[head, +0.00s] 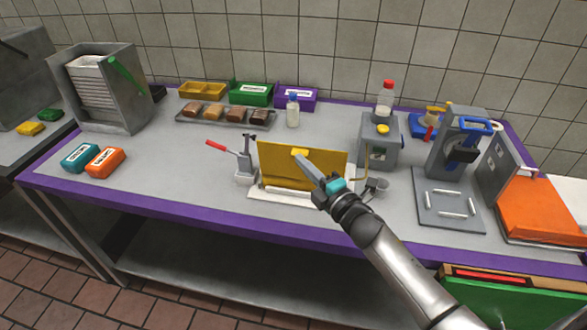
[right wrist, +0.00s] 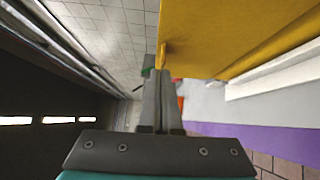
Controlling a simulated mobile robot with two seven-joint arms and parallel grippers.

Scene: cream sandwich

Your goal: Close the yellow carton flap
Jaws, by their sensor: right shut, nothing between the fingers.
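The yellow carton flap (head: 280,170) stands upright in the head view, at the front middle of the table, above a white base (head: 262,192). A small brighter yellow tab (head: 300,152) shows at its top edge. My right gripper (head: 304,160) is shut and empty, its fingertips in front of the flap close to the tab. In the right wrist view the shut fingers (right wrist: 158,80) lie right beside the flap (right wrist: 230,35) and its tab (right wrist: 166,52). I cannot tell whether they touch. My left gripper is not in view.
A press with a red handle (head: 216,146) stands left of the flap. A grey dispenser (head: 380,150) stands close behind on the right, with a grey fixture plate (head: 447,205) further right.

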